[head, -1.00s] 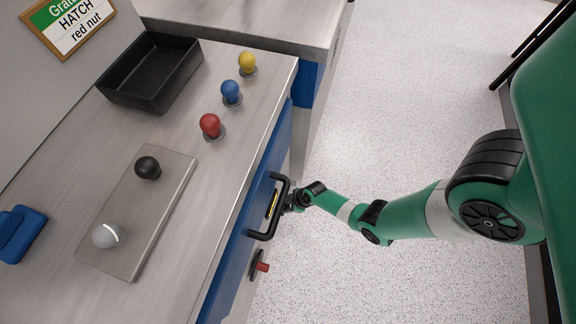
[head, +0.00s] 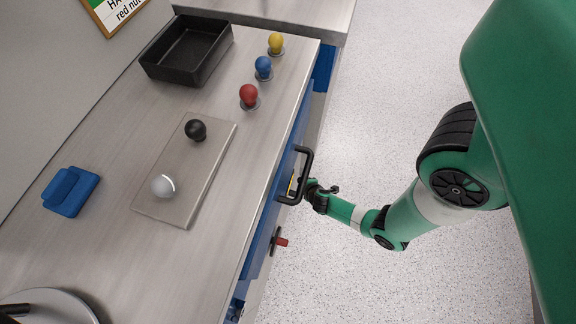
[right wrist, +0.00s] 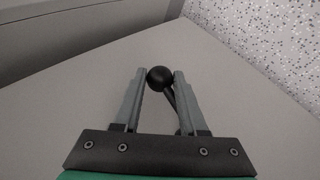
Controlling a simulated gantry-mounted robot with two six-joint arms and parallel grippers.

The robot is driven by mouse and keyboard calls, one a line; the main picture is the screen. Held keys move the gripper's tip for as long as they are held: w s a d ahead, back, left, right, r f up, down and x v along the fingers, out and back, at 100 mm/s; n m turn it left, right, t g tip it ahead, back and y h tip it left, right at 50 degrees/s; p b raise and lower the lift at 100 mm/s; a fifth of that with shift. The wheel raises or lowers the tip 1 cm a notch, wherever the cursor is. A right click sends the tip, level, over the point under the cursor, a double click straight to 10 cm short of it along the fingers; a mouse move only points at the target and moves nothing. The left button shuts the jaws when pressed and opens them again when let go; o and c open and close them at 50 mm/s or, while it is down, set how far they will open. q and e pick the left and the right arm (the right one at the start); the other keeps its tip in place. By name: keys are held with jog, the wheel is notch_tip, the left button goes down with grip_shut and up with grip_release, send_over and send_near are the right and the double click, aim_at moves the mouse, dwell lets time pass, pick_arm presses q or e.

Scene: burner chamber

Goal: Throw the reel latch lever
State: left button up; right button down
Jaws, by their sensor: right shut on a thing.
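In the right wrist view a black ball-ended lever (right wrist: 160,78) rises from a plain grey panel. Its ball lies between the tips of my right gripper (right wrist: 159,80), which is shut on it. The lever's thin stem runs down beside the right finger. In the head view my right gripper (head: 306,188) is low at the cabinet's front, beside the black bar handle (head: 307,160). Its fingers and the lever are largely hidden there. My left gripper is not in view.
A red knob (head: 281,242) sticks out of the cabinet front below the handle. The worktop holds a black tray (head: 188,72), yellow, blue and red knobs, a plate (head: 182,208) with black and white balls, and a blue block (head: 70,191). Open floor lies to the right.

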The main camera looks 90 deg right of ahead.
jog(key=shift+r+h, duration=0.4)
jog(key=shift+h, duration=0.3)
jog(key=shift+c, duration=2.3)
grip_release()
jog(key=shift+w, duration=0.15)
jog(key=p+v, duration=1.1)
jog(key=shift+a+r, duration=0.2)
jog(key=shift+r, duration=0.05)
